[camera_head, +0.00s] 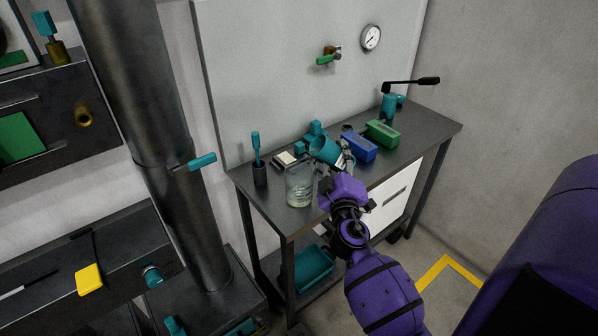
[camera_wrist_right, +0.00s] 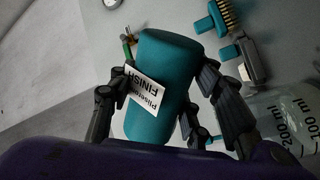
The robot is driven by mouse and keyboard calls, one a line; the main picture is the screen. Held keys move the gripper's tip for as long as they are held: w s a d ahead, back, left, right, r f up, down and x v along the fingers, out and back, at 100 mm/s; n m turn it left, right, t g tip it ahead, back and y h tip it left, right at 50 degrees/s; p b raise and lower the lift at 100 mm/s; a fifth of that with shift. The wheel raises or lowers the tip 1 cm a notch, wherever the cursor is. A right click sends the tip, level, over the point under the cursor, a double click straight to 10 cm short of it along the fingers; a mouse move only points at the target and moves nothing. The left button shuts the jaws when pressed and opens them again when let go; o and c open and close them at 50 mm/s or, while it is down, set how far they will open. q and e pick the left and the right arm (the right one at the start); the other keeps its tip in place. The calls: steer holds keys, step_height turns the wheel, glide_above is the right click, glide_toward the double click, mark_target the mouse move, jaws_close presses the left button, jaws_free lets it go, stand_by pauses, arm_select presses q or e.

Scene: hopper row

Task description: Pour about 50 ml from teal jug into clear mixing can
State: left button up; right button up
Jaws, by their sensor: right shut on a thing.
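The teal jug (camera_head: 324,149) is tilted, its upper end leaning left toward the clear mixing can. My right gripper (camera_head: 345,164) is shut on the jug. In the right wrist view the jug (camera_wrist_right: 165,75) sits between the fingers, with a white label reading "FINISH". The clear mixing can (camera_head: 299,187) stands upright near the front left of the bench, just left of and below the jug. In the wrist view the can (camera_wrist_right: 285,112) shows 100 ml and 200 ml marks. I see no stream, and the liquid level is unclear. My left gripper is out of view.
The dark bench (camera_head: 425,130) also bears a black holder (camera_head: 260,175) with a teal-handled tool, a teal brush (camera_wrist_right: 222,17), a blue bin (camera_head: 359,147) and a green bin (camera_head: 382,133). A large pipe (camera_head: 135,110) stands to the left. A wall panel rises behind.

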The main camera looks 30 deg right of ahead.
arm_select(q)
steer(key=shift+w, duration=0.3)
